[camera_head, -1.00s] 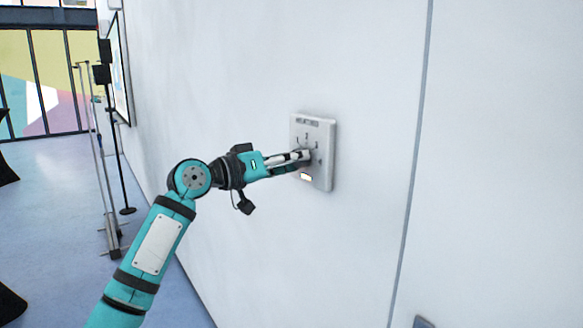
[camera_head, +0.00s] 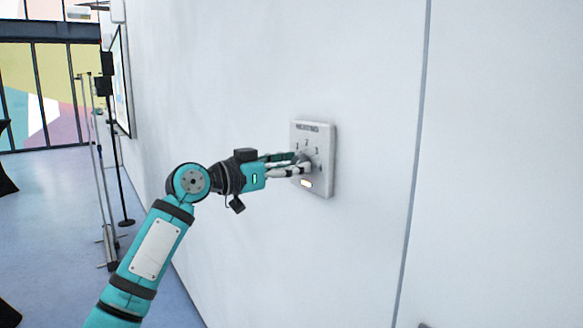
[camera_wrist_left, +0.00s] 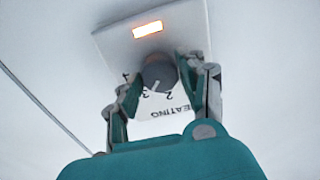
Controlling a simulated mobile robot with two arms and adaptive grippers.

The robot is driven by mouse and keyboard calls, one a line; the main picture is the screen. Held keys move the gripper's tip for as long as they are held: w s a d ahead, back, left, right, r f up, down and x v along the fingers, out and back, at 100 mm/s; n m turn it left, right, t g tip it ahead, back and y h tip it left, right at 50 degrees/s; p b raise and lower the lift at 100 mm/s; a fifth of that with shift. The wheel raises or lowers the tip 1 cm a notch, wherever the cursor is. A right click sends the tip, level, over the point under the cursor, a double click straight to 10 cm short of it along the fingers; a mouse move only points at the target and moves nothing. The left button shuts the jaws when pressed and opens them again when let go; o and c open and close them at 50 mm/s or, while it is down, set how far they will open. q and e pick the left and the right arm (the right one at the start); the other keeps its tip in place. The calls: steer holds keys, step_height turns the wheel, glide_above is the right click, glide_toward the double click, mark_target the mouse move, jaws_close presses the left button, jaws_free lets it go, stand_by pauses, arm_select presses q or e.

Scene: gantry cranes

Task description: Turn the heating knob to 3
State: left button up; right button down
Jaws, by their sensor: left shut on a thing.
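The heating panel (camera_head: 326,160) is a white plate on the wall, with printed numbers around a grey knob and a lit orange-white window below it. In the left wrist view the panel (camera_wrist_left: 112,47) appears upside down, with the lit window above the knob (camera_wrist_left: 158,72). My left gripper (camera_head: 302,164) is shut on the knob, with one finger on each side of it in the wrist view. A pale pointer mark on the knob lies close to the 3 and 2; its exact setting is hard to tell. My right gripper is not in view.
The white wall (camera_head: 250,80) is bare around the panel, with a vertical seam (camera_head: 415,150) to its right. Thin stands (camera_head: 118,160) and a wall screen (camera_head: 121,75) are farther back at the left. Blue floor (camera_head: 45,200) lies open there.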

arm_select(q)
steer(key=shift+f, duration=0.2)
steer(key=o, duration=1.2)
steer(key=shift+r, duration=0.15)
steer(key=v, duration=1.2)
